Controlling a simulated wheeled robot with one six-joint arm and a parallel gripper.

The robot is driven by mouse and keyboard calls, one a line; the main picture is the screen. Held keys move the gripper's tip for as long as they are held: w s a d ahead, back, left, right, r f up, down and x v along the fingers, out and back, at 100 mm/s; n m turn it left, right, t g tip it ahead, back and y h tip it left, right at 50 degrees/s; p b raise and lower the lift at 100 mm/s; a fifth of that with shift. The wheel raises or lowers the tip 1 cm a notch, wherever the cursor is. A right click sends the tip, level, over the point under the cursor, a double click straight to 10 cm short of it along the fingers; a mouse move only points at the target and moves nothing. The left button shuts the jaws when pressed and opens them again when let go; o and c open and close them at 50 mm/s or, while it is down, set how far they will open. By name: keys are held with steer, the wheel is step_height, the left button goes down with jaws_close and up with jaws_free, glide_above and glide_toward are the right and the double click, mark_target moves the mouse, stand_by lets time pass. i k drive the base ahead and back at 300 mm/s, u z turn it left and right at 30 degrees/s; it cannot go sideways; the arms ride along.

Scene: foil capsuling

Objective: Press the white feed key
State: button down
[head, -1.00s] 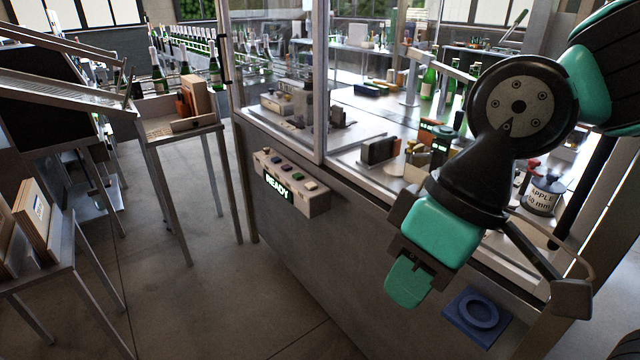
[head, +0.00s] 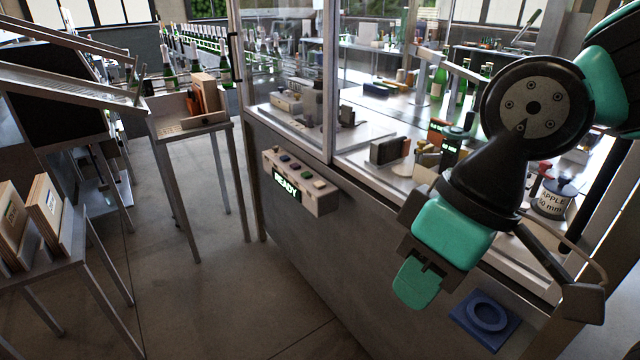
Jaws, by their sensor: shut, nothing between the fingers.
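The white feed key (head: 319,184) is a small pale button at the right end of the sloped top of a grey control box (head: 318,203). The box is fixed to the front of the machine cabinet, and its green-lit display (head: 286,187) reads READY. Several other keys, darker in colour, sit in a row to the left of the white key. My gripper (head: 417,286), with teal fingers, is shut and empty. It points downward, to the right of and lower in the picture than the control box, clearly apart from it. The white key is not covered by my arm.
A blue ring-shaped holder (head: 464,321) sits low at the right of my gripper. Glass panels and a metal post (head: 331,85) rise above the control box. A small table (head: 190,133) stands left of the cabinet. Open floor (head: 215,290) lies in front.

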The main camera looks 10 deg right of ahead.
mark_target(319, 184)
steer(key=k, duration=0.65)
steer(key=u, duration=0.65)
steer(key=i, duration=0.75)
steer(key=u, duration=0.8)
steer(key=i, duration=0.75)
steer(key=z, duration=0.35)
steer(key=i, duration=0.8)
steer(key=z, duration=0.95)
steer(key=i, duration=0.25)
steer(key=z, duration=0.15)
